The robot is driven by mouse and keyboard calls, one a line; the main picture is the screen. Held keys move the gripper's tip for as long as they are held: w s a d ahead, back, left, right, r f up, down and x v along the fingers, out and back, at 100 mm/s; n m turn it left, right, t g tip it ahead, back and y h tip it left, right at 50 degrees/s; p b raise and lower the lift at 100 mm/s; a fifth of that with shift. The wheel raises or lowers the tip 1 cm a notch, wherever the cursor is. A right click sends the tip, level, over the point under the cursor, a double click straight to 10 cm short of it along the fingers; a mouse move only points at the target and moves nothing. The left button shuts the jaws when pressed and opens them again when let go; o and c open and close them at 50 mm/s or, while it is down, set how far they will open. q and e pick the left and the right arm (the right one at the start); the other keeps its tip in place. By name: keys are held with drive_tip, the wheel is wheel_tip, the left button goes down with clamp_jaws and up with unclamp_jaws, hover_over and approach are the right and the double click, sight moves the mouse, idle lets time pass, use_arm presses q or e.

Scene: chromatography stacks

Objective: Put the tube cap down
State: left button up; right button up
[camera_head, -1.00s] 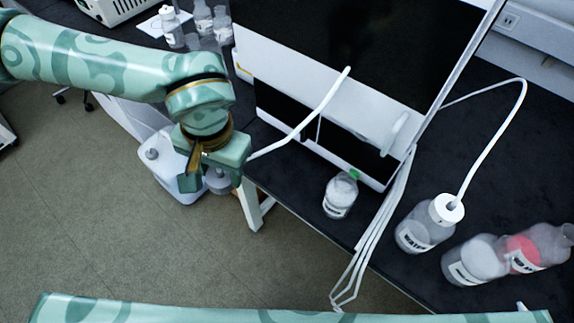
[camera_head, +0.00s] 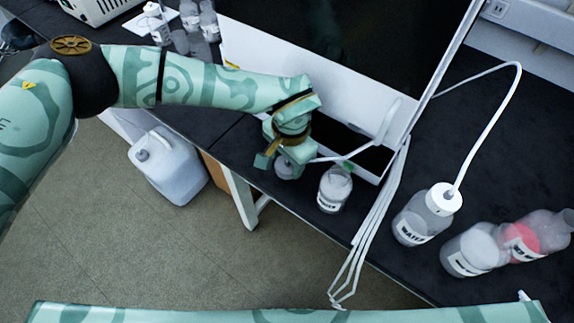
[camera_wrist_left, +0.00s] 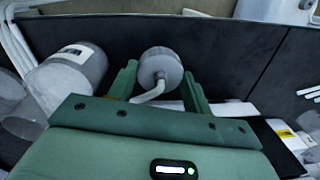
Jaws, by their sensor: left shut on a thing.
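The tube cap is a round grey cap with a white bent tube. It is between the fingers of my left gripper (camera_head: 281,163) in the head view. In the left wrist view the tube cap (camera_wrist_left: 160,66) sits between the two green fingers of the left gripper (camera_wrist_left: 160,78), which is shut on it. The cap is over the dark bench top (camera_head: 312,222) near its front edge; I cannot tell whether it touches the surface. A labelled clear bottle (camera_head: 334,190) stands just right of the gripper, and apart from it. My right gripper is out of view.
A capped bottle with a white tube (camera_head: 424,222) and several labelled bottles (camera_head: 470,254) stand at the right. A large white instrument (camera_head: 345,80) rises behind the gripper. White tubes (camera_head: 358,255) hang over the bench edge. A white jug (camera_head: 168,168) is on the floor.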

sight(287, 166)
use_arm(q)
drive_tip(key=shift+w+f, duration=0.5)
drive_tip(key=shift+f, duration=0.05)
wheel_tip(287, 166, down, 3)
drive_tip(key=shift+w+f+b, duration=0.15)
drive_tip(key=shift+b, duration=0.45)
drive_tip(key=shift+w, duration=0.1)
drive_tip(key=shift+f, duration=0.15)
drive_tip(key=o, duration=1.1)
